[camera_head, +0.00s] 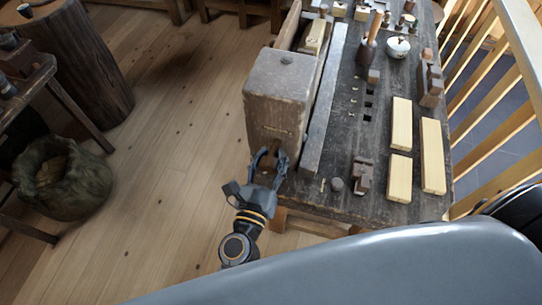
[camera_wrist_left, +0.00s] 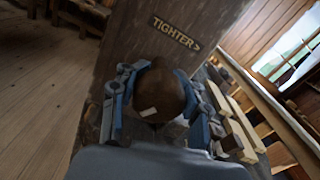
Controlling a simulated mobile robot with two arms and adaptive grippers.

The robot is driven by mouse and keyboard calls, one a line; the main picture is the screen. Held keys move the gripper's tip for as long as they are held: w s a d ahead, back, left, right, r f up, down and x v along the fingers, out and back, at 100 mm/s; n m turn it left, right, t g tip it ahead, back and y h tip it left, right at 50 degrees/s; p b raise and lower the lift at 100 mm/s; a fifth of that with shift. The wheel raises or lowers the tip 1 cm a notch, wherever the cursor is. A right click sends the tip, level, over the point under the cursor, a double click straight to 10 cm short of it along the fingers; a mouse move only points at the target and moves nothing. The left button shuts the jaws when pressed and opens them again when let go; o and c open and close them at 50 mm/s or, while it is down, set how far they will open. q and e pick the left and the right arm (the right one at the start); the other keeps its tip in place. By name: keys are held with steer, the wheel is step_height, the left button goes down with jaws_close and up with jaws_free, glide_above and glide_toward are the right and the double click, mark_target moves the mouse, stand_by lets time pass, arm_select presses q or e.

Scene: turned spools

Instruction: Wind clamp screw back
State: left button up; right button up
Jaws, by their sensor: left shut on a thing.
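The clamp screw's rounded dark brown knob (camera_wrist_left: 160,92) sits between the fingers of my left gripper (camera_wrist_left: 160,110) in the left wrist view, with a small pale mark on it. My left gripper (camera_head: 268,165) is shut on it, at the near end of the large wooden vise block (camera_head: 284,95). In the head view the fingers mostly hide the knob. A label on the block's face reads "TIGHTER" (camera_wrist_left: 175,33) with an arrow pointing right. The screw's shaft is hidden. My right gripper does not show.
The dark workbench (camera_head: 340,130) lies right of the block, with a long grey bar (camera_head: 324,100) alongside. Several pale wood blocks (camera_head: 433,156) lie on its right side. A sack (camera_head: 62,180) and a stump (camera_head: 85,65) stand left; the floor between is clear.

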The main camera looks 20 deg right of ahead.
mark_target(267, 170)
arm_select(q)
steer(key=shift+r, duration=0.2)
steer(key=o, duration=1.2)
steer(key=shift+w+f, duration=0.1)
steer(key=shift+f, duration=0.05)
steer(key=shift+v, duration=4)
